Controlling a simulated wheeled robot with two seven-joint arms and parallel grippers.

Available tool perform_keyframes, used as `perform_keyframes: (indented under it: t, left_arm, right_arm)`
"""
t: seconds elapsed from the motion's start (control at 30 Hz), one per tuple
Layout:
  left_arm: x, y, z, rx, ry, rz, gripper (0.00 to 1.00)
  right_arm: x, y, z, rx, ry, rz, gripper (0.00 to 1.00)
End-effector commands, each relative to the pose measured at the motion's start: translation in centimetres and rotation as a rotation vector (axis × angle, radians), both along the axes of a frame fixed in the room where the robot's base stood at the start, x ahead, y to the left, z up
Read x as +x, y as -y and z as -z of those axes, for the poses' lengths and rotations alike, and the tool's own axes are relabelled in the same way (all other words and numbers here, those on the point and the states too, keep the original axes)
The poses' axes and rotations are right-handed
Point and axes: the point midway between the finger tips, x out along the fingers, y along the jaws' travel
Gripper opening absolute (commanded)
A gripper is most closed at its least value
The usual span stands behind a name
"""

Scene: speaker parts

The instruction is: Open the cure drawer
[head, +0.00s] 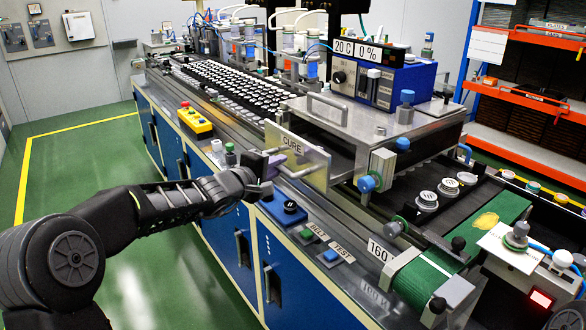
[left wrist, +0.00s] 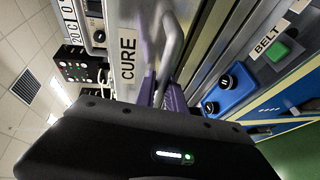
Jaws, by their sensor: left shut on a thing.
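The cure drawer has a pale metal front plate (head: 313,168) labelled CURE, under the front edge of a grey metal housing (head: 340,112). A dark strip shows between plate and housing; I cannot tell how far the drawer stands out. My left gripper (head: 277,163) is at the plate's outer face, mostly hidden behind its own wrist. In the left wrist view, the purple fingers of my left gripper (left wrist: 162,92) are shut on the silver bar handle (left wrist: 172,42). The CURE label (left wrist: 128,58) is just left of the handle there. My right gripper is not in view.
A blue control box (head: 385,80) reading 20 C and 0 % sits on the housing. A yellow button box (head: 195,120), a blue knob box (head: 284,208) and BELT and TEST buttons line the bench edge. A green belt (head: 465,235) runs at right. Green floor is free in front.

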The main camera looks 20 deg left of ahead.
Motion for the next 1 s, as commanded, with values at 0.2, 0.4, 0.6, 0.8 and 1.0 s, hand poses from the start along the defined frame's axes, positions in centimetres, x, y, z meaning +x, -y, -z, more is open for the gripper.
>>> perform_keyframes:
  t: [0.2,0.4,0.6,0.8,1.0]
  left_arm:
    - [-3.8,-3.2,0.5,0.002,-0.001,-0.003,0.0]
    - [-6.1,-5.0,0.3,0.001,-0.002,-0.001,0.0]
    - [-7.0,-5.8,0.2,0.0,-0.003,0.0,0.0]
    - [-7.0,-5.8,0.2,0.0,-0.003,0.001,0.0]
    - [-7.0,-5.8,0.1,0.0,-0.003,0.001,0.21]
  right_arm:
    - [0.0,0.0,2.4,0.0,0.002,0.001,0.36]
    - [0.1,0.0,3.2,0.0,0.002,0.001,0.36]
    - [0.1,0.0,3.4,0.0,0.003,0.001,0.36]
    - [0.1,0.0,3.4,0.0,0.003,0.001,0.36]
    - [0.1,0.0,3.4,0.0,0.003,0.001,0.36]
